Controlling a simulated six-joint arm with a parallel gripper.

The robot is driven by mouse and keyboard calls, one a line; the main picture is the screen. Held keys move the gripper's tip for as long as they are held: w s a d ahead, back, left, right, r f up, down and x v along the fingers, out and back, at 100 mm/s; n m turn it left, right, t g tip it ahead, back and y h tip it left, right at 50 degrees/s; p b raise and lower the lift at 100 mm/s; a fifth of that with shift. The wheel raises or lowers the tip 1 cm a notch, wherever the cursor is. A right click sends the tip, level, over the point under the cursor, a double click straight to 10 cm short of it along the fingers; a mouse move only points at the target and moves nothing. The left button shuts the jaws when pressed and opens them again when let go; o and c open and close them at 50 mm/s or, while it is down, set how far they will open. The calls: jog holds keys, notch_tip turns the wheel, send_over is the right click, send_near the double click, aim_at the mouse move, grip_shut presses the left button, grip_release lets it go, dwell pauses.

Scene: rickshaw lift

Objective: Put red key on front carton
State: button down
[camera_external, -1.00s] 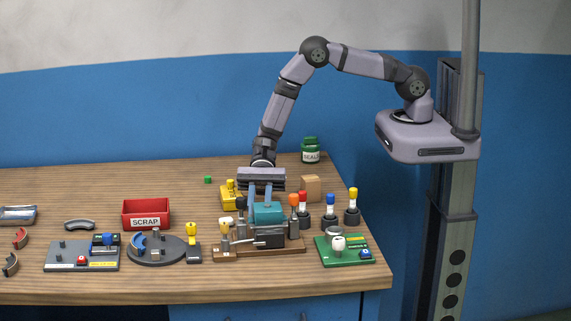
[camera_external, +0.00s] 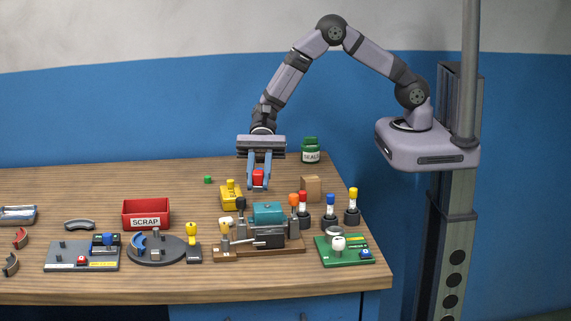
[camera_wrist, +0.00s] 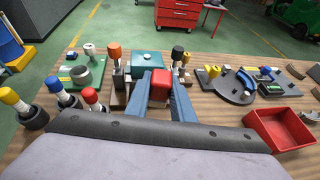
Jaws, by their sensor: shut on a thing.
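My gripper (camera_external: 259,187) is shut on a small red block, the red key (camera_external: 258,177), and holds it raised above the table behind the teal-topped fixture. In the wrist view the red key (camera_wrist: 160,86) sits between my two blue fingers, in front of the teal block (camera_wrist: 150,58). A plain brown carton (camera_external: 310,188) stands on the table to the right of my gripper, behind the coloured-handled tools. It is the only carton I can make out; I cannot pick it out in the wrist view.
The teal-topped fixture (camera_external: 268,212) has upright handles around it. A yellow block (camera_external: 231,197) stands left of my gripper. Several capped tools (camera_external: 330,209) and a green board (camera_external: 343,250) are at the right. A red scrap bin (camera_external: 146,213) is left; a green jar (camera_external: 310,150) is behind.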

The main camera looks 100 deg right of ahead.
jog(key=shift+w+d, duration=0.15)
jog(key=shift+d, duration=0.15)
jog(key=w+d+r+m+t, duration=0.1)
jog(key=d+r, duration=0.1)
jog(key=d, duration=0.4)
jog(key=d+r+m+t+h, duration=0.1)
jog(key=d+r, duration=0.2)
jog(key=d, duration=0.2)
jog(key=w+d+r+m+t, duration=0.1)
jog(key=d+r, duration=0.1)
jog(key=d, duration=0.4)
jog(key=n+g+y, duration=0.1)
jog(key=n+g, duration=0.4)
jog(key=g, duration=0.1)
send_over(311, 178)
jog(key=shift+f+p, duration=0.7)
jog(key=shift+f, duration=4.4)
jog(key=shift+f, duration=0.1)
jog(key=c, duration=1.5)
grip_release()
jog(key=shift+c, duration=0.2)
